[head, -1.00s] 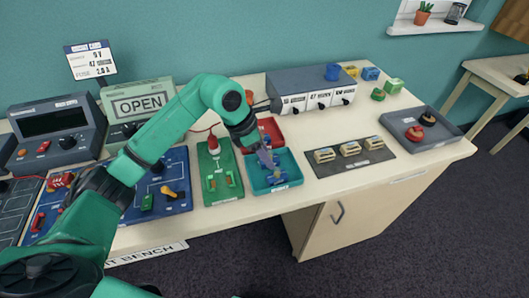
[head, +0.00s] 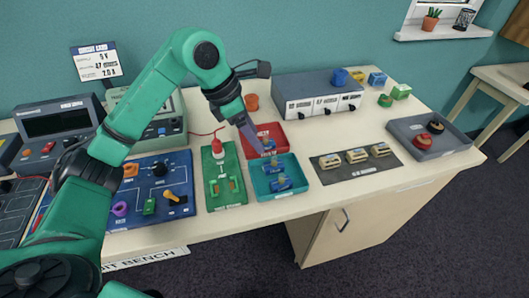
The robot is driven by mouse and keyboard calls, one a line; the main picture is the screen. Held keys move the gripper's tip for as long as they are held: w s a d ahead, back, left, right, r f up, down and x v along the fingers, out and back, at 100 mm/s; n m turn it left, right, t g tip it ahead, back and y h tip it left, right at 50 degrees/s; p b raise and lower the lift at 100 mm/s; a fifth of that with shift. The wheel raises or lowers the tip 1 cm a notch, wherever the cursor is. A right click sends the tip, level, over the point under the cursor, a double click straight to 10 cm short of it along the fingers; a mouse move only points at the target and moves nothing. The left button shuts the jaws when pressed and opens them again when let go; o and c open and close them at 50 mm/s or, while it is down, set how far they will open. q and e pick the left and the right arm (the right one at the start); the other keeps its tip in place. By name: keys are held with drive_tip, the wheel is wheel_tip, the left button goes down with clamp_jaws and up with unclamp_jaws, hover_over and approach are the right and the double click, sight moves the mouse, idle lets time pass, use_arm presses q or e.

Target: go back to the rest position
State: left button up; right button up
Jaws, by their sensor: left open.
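My left arm comes in from the left and reaches over the bench. My left gripper (head: 254,143) points down in front of the red tray (head: 280,128), near the back edge of the teal tray (head: 299,180). It is open, and I see nothing held in it. Blue parts (head: 283,184) lie in the teal tray. Another blue piece (head: 268,144) shows close to the fingertips; I cannot tell whether it touches them. My right gripper is not in view.
A green board (head: 223,191) and a blue board (head: 188,201) lie left of the teal tray. A grey drawer unit (head: 300,92) stands behind.

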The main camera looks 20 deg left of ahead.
use_arm(q)
drive_tip(key=shift+v, duration=1.25)
drive_tip(key=shift+d+r, duration=0.1)
drive_tip(key=shift+d, duration=0.05)
